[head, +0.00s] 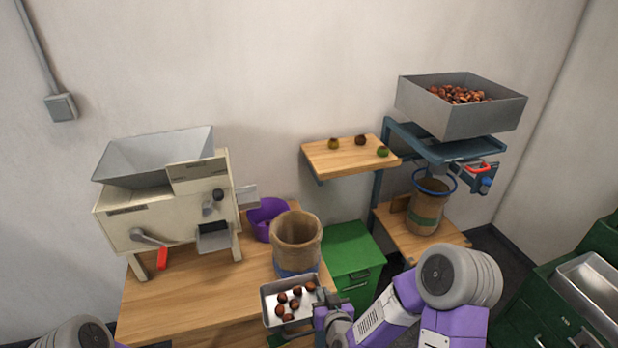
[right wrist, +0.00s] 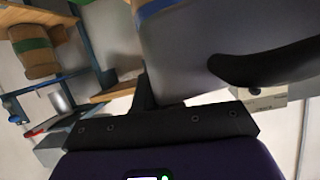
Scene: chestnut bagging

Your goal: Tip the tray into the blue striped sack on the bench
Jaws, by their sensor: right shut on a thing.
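The metal tray (head: 306,300) holds several brown chestnuts and looks roughly level. My right gripper (head: 324,310) is shut on the tray's right side. The open sack (head: 297,245) with a blue band near its base stands upright on the bench, just beyond the tray; the tray hides part of its bottom. In the right wrist view a grey surface (right wrist: 190,55), likely the tray, fills the upper middle, with a dark finger across it. My left gripper is out of view; only part of that arm shows at the lower left.
A cream machine with a hopper (head: 165,205) stands on the wooden bench (head: 185,300), left of a purple bowl (head: 264,212). A green cabinet (head: 348,250) is right of the sack. A green-banded sack (head: 430,205) stands below a chestnut-filled hopper (head: 455,115). A shelf (head: 345,160) holds small chestnuts.

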